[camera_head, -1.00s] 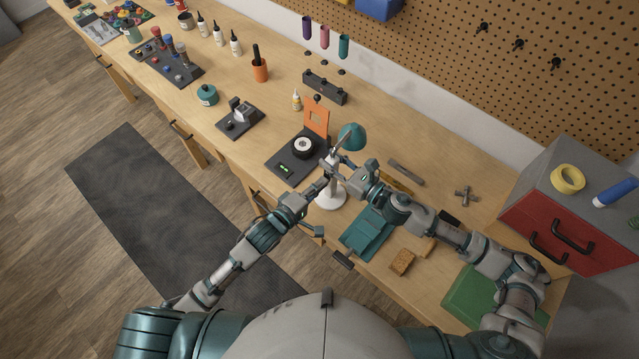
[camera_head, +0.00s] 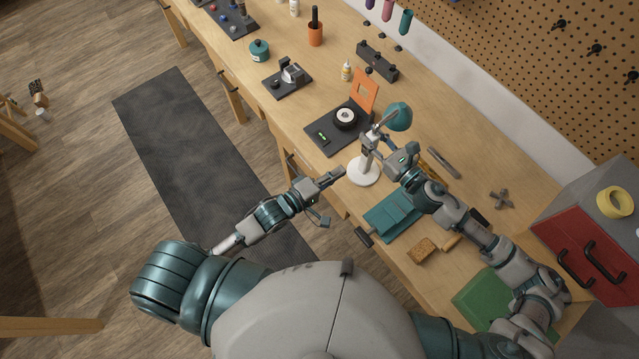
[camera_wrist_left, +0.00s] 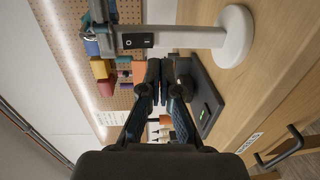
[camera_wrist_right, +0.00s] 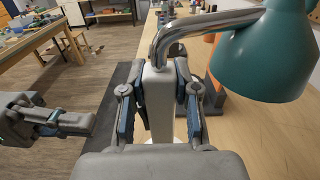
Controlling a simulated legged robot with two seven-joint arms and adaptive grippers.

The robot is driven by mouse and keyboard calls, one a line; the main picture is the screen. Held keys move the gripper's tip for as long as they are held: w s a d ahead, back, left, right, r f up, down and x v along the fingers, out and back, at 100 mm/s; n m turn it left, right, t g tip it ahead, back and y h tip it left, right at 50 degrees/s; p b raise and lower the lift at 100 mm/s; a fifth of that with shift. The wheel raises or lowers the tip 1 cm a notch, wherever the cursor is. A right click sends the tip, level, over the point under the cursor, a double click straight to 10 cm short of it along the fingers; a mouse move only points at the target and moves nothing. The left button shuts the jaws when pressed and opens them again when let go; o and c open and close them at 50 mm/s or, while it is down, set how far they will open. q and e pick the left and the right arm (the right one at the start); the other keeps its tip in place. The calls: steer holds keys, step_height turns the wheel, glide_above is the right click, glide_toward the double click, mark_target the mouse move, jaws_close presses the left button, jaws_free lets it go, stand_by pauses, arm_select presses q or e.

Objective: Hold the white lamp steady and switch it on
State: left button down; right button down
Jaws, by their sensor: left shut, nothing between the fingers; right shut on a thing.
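The white lamp has a round base (camera_head: 363,173), an upright post, a chrome neck and a teal shade (camera_head: 399,117). It stands upright on the bench; no glow shows. My right gripper (camera_head: 375,147) is shut on the upper post, below the neck. The right wrist view shows its fingers on both sides of the white post (camera_wrist_right: 158,100). My left gripper (camera_head: 341,172) is shut and empty, a little left of the post and apart from it. In the left wrist view a black switch panel (camera_wrist_left: 135,41) on the post faces that gripper (camera_wrist_left: 166,80).
Open floor lies left of the bench edge.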

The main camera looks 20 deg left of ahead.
arm_select(q)
steer(key=v, duration=0.7)
steer(key=shift+f, duration=0.7)
arm_select(e)
steer(key=shift+a, duration=0.1)
steer(key=c, duration=0.8)
jaws_free()
